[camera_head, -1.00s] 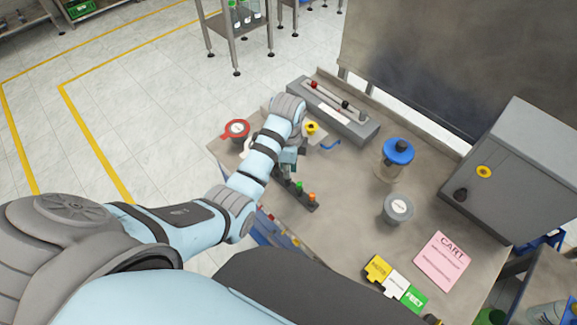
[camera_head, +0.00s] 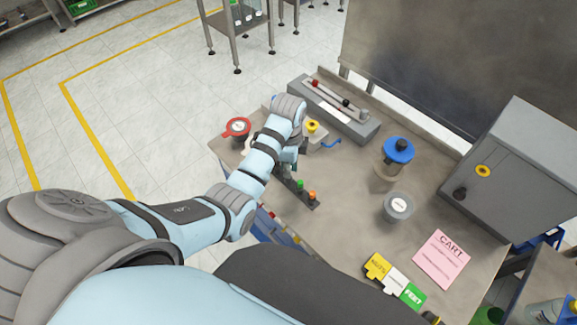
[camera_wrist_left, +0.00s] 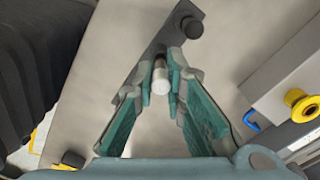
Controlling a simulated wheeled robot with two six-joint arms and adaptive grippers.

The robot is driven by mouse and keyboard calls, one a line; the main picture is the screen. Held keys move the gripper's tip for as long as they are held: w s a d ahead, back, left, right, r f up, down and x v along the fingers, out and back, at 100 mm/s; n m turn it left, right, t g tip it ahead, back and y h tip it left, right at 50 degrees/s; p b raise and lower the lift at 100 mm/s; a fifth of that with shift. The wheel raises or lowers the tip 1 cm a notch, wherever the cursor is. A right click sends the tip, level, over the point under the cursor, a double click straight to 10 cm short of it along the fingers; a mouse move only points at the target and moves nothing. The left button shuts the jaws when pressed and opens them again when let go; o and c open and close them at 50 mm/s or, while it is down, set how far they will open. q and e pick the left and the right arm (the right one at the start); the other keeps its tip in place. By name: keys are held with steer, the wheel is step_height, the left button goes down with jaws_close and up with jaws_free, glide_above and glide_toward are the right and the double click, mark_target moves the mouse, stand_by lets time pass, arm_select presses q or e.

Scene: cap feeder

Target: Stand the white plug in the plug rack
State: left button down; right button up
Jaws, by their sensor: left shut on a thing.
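The white plug (camera_wrist_left: 160,84) sits between the teal fingers of my left gripper (camera_wrist_left: 160,72) in the left wrist view, and the gripper is shut on it. The dark plug rack (camera_head: 302,192) stands on the table with a green plug (camera_head: 300,184) and an orange plug (camera_head: 312,196) at its near end. My left gripper (camera_head: 287,168) is at the rack's far end, where my wrist hides much of it. In the wrist view the rack (camera_wrist_left: 146,66) runs behind the fingers. I cannot tell whether the white plug touches it. My right gripper is out of view.
A red-lidded container (camera_head: 237,128) stands left of my wrist. A grey fixture with a yellow knob (camera_head: 312,126) and blue lever is close on the right. A blue-topped jar (camera_head: 398,151) and grey canister (camera_head: 398,207) stand farther right.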

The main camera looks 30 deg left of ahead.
arm_select(q)
steer(key=shift+f, duration=0.15)
steer(key=shift+f+b, duration=0.45)
steer(key=shift+f, duration=0.55)
steer(key=c, duration=1.6)
jaws_free()
steer(key=shift+o, duration=0.2)
